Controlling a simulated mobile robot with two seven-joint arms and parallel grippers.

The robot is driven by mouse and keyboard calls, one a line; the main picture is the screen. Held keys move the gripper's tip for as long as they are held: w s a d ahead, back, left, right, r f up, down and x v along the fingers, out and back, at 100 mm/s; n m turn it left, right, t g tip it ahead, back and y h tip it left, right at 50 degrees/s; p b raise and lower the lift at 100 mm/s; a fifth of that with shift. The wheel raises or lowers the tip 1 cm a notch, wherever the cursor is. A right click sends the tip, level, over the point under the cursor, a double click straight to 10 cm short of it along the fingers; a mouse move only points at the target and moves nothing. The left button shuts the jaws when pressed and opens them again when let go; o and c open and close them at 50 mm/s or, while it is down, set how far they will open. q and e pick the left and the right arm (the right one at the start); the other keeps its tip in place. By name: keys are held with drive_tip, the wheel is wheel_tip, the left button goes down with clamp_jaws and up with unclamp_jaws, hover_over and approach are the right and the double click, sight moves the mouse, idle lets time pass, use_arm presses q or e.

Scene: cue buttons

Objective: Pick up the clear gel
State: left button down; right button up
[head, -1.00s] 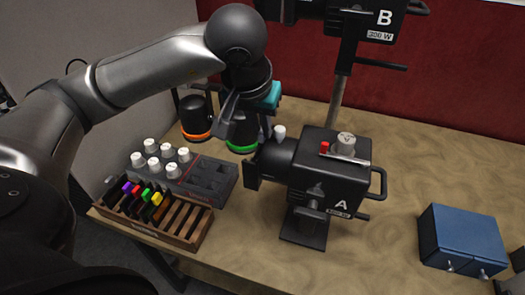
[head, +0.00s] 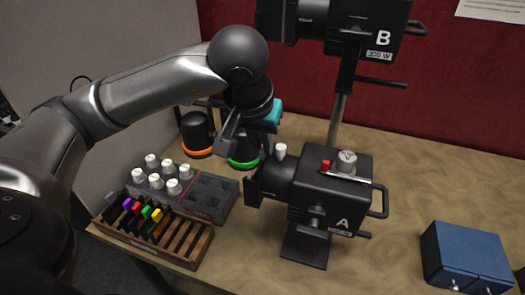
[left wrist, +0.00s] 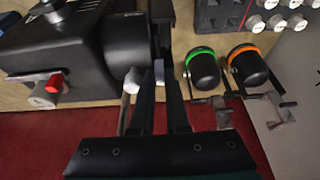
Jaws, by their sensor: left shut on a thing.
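My left gripper (head: 257,150) is above the front of the black lamp A (head: 330,190), pointing down. In the left wrist view its two fingers (left wrist: 159,82) are closed around a small pale grey tab, which I take for the tab of the clear gel (left wrist: 159,70). The gel itself is mostly hidden by the fingers and the lamp's front. The black front plate of lamp A (head: 251,188) is just below the fingers. My right gripper is not in view.
A wooden rack (head: 190,262) holds several gels with coloured tabs. A grey tray (head: 222,211) with white-topped pieces is behind it. Lamp B (head: 365,25) hangs above. A blue box (head: 465,250) is at right.

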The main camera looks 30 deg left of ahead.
use_arm(q)
wheel_tip(320, 180, up, 20)
drive_tip(key=p, duration=0.4)
idle(0.4)
drive_tip(key=shift+f, duration=0.1)
wheel_tip(320, 180, up, 11)
drive_tip(key=p, duration=0.9)
drive_tip(key=shift+f, duration=0.15)
idle(1.0)
